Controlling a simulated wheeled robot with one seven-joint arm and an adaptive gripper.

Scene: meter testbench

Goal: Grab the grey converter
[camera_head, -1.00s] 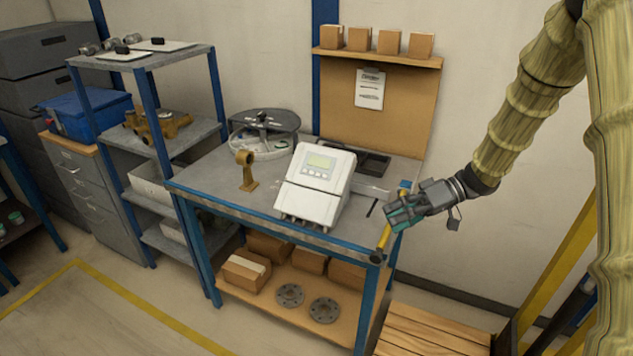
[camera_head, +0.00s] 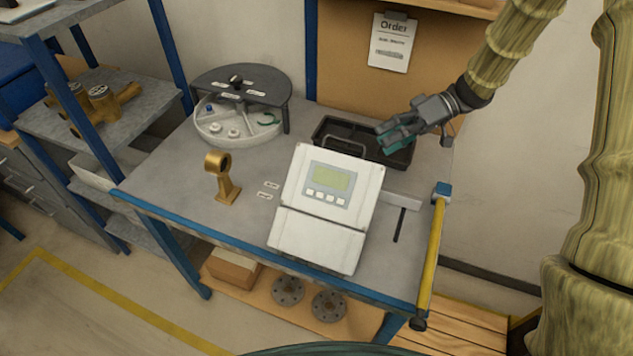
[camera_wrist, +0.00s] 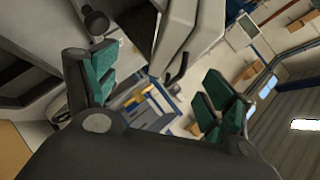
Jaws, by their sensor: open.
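The grey converter (camera_head: 325,205) is a pale grey, nearly white box with a small greenish display and a row of buttons. It stands tilted back on the workbench, near the front edge. My gripper (camera_head: 385,140) has teal finger pads, is open and empty, and appears behind and right of the converter, in front of the black tray in the picture. It is apart from the converter. In the wrist view my open fingers (camera_wrist: 158,88) have nothing between them; a pale angular body at the top may be the converter, but I cannot tell.
The workbench (camera_head: 165,172) also holds a brass fitting (camera_head: 222,178), a round sorting tray (camera_head: 240,128) with small parts and a black tray (camera_head: 335,128). A yellow bar (camera_head: 432,260) runs along the right end. Bench surface left of the converter is mostly clear.

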